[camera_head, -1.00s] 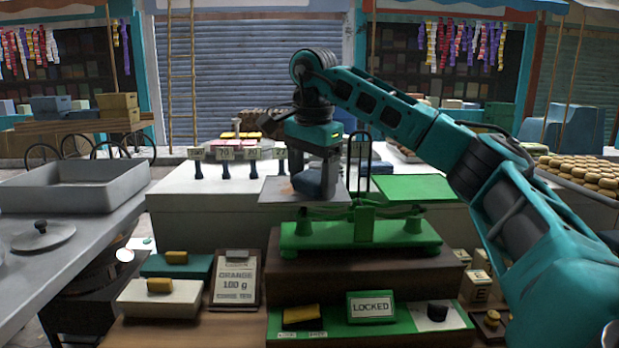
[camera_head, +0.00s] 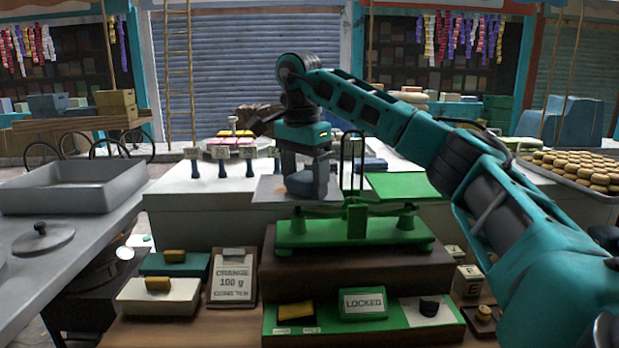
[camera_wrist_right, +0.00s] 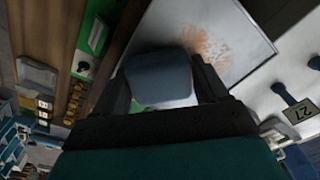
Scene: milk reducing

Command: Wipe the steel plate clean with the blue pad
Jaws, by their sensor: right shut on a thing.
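The pad also shows in the right wrist view (camera_wrist_right: 158,78), between the fingers. I cannot tell whether it touches the plate. In the wrist view, the plate (camera_wrist_right: 165,25) carries an orange-brown smear (camera_wrist_right: 212,45) beside the pad. The pad and gripper hide part of the plate. My left gripper is not in view.
Several tagged dark-handled items (camera_head: 221,165) stand on the left. A grey tray (camera_head: 75,188) is farther left.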

